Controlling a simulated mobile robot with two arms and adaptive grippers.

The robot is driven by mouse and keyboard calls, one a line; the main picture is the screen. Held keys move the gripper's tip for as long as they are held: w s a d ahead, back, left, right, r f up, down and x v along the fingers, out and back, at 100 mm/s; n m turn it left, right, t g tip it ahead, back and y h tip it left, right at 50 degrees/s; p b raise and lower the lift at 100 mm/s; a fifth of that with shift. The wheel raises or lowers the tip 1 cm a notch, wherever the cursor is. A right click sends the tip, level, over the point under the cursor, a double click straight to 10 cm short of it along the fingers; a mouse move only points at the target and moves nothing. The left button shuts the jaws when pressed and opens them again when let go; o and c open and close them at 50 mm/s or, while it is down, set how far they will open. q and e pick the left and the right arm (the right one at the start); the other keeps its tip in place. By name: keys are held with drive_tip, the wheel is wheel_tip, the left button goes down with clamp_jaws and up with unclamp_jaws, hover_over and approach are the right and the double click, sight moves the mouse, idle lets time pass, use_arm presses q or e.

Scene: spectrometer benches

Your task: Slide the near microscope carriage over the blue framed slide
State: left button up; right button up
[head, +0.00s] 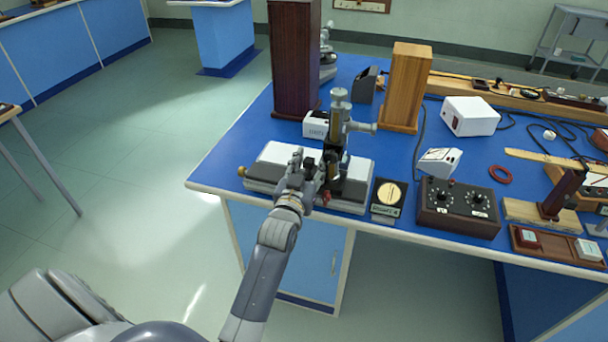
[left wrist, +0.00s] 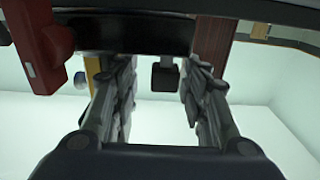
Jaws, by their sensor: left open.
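The near microscope (head: 338,120) stands upright on a low grey-and-white base (head: 265,165) at the near-left part of the blue bench. Its metal tube rises above my left gripper (head: 303,162), which is at the front of the instrument. In the left wrist view, the left gripper (left wrist: 160,80) has its two dark fingers apart, with a small dark block (left wrist: 163,76) showing in the gap. I cannot tell whether a finger touches it. A red part (left wrist: 38,45) shows at upper left. The blue framed slide cannot be made out. My right gripper is out of view.
A dark wooden column (head: 296,60) and a lighter wooden block (head: 406,85) stand behind the microscope. A small black stand with a round cream disc (head: 388,194) and a brown dial box (head: 458,208) are to its right. Open floor lies left of the bench.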

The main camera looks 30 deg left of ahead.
use_arm(q)
drive_tip(key=v, duration=1.1)
drive_tip(key=shift+s, duration=0.2)
